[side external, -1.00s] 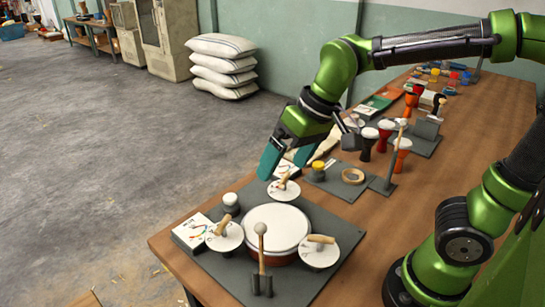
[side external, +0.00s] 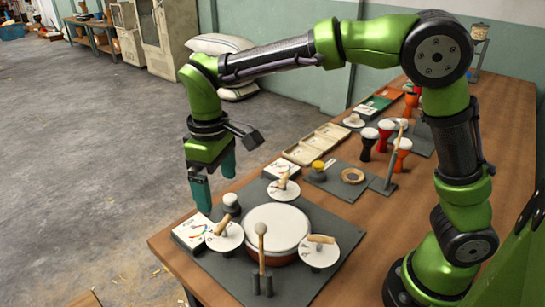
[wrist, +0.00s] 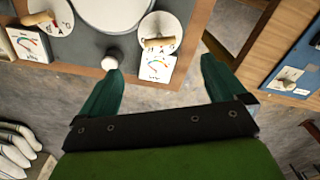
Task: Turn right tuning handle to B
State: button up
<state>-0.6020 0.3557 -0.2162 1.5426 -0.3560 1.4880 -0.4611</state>
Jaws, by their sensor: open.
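The drum (side external: 276,226) has a white head and sits on a dark mat. Three white dials with wooden handles surround it: a far dial (side external: 275,193), a left dial (side external: 232,241) and a right dial (side external: 320,259). In the wrist view, the far dial (wrist: 62,12) is at upper left and the left dial (wrist: 160,24) at upper centre. Letters show on the dials, but I cannot read the settings surely. My gripper (side external: 216,190) is open and empty, above and beyond the left dial. Its spread fingers (wrist: 162,68) touch no handle.
A small white-topped cylinder (side external: 231,200) stands between the far and left dials. A gauge card (side external: 190,233) lies beside the left dial. A mallet (side external: 261,240) stands upright before the drum. Small goblet drums (side external: 385,128) and trays (side external: 304,153) stand farther back. Floor lies left of the table.

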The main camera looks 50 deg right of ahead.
aim_at(222, 222)
notch_tip(222, 222, down, 11)
jog(key=shift+f, duration=0.2)
jog(key=shift+c, duration=0.5)
jog(key=c, duration=0.9)
